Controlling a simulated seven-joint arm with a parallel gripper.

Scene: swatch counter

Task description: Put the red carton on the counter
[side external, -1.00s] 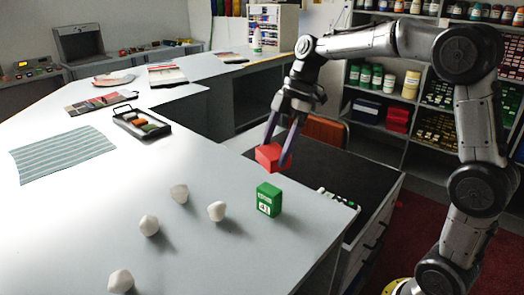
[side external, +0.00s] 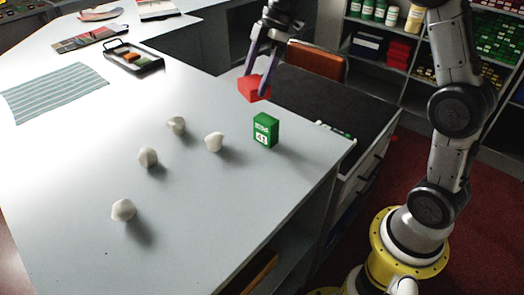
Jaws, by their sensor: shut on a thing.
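The red carton (side external: 254,89) is between the fingers of my gripper (side external: 257,80), tilted, behind and slightly left of a green carton in the picture. My gripper is shut on it, and its fingers point down. The carton shows against the pale counter (side external: 200,245) near its far edge. I cannot tell from this view whether its underside is clear of the surface. The upper part of my gripper is cut off by the top of the frame.
The green carton (side external: 265,131) stands upright on the counter, close in front of my gripper. Several white lumps, one a white lump (side external: 214,142), lie to the left. A black tray (side external: 133,59) and a striped cloth (side external: 55,92) lie farther back. The counter's front is clear.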

